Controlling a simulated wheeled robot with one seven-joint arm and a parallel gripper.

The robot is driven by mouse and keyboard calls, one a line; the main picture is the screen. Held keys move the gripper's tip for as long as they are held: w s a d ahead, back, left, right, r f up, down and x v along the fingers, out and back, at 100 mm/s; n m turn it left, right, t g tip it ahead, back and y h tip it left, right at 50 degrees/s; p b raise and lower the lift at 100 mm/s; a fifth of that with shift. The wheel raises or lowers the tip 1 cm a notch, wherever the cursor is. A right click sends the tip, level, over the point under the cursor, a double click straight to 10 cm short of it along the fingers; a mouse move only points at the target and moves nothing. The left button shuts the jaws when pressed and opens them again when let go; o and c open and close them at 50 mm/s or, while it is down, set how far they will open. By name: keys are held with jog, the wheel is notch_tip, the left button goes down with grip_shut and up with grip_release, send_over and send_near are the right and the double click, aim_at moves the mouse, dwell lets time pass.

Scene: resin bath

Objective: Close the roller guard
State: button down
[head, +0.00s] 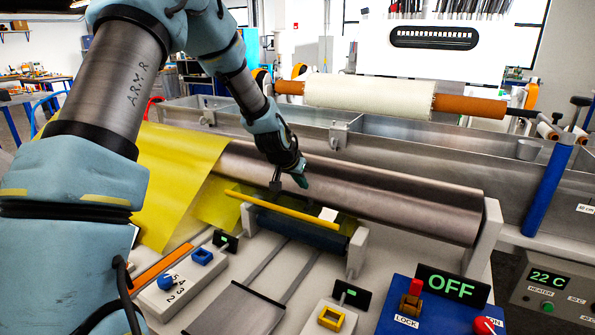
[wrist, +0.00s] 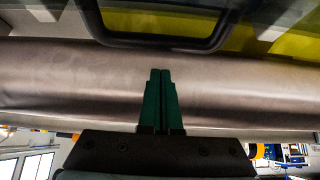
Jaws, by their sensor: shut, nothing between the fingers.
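The roller guard shows in the head view as a yellow bar (head: 285,209) with a see-through yellowish panel, above a dark blue roller (head: 300,229) and in front of the long metal roller (head: 400,198). Its exact tilt is hard to tell. In the wrist view a dark handle-like frame (wrist: 160,39) crosses the top, with yellow behind it. My gripper (head: 301,181) is shut and empty, above the guard and in front of the metal roller. In the wrist view its green fingertips (wrist: 160,72) point toward the dark frame, with a visible gap.
A yellow sheet (head: 170,175) runs over the left part of the metal roller. A blue control box (head: 415,310) with an OFF display (head: 452,287) stands at the front right. A grey box with a blue knob (head: 165,283) stands at the front left. A metal bath (head: 400,150) lies behind.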

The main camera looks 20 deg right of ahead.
jog(key=s+a+p, duration=0.1)
jog(key=s+a, duration=0.1)
jog(key=a, duration=0.1)
jog(key=shift+s+f+p, duration=0.15)
jog(key=shift+p, duration=0.25)
